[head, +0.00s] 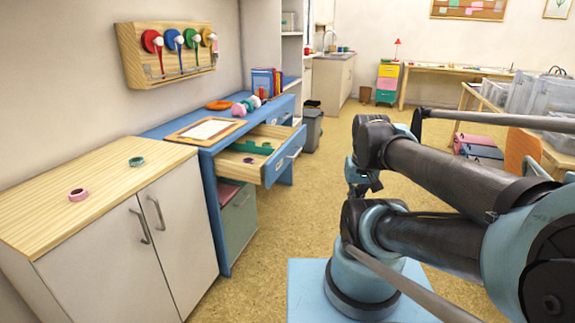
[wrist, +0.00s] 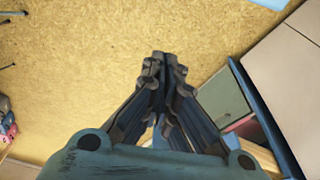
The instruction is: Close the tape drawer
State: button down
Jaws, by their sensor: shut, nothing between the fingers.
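The tape drawer (head: 285,157) stands pulled out from the blue desk. It has a blue front with a handle and a pale wooden inside, where a green strip and small dark items lie. My gripper (head: 364,188) is to the right of the drawer front, clear of it, partly hidden by my arm. In the wrist view my gripper (wrist: 162,58) is shut and empty, with its fingertips over the bare floor. A pale wooden piece, perhaps part of the drawer, shows at the lower right there, partly hidden behind the gripper.
The blue desk (head: 214,188) bears a framed board and colourful items. A white cabinet (head: 120,257) with a wooden top, holding a pink and a green tape roll, stands at left. A grey bin (head: 313,130) stands beyond the desk. Tan floor (head: 262,240) between is clear.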

jog(key=w+a+r+m+y, duration=0.1)
jog(key=w+a+r+m, duration=0.2)
jog(key=w+m, duration=0.3)
jog(key=w+a+r+m+y, duration=0.1)
jog(key=w+a+r+m, duration=0.25)
jog(key=w, duration=0.45)
jog(key=w+a+f+m+y, duration=0.1)
jog(key=w+a+m, duration=0.2)
jog(key=w+m, duration=0.4)
jog(key=w+a+f+m+y, duration=0.1)
jog(key=w+a+m, duration=0.35)
jog(key=w, duration=0.55)
jog(key=w+a+f, duration=0.2)
jog(key=a+f, duration=0.4)
jog(key=f, duration=0.3)
jog(key=shift+a+f+m+g, duration=0.2)
jog(key=shift+a+m+g, duration=0.1)
jog(key=shift+m, duration=0.1)
jog(key=shift+w, duration=0.2)
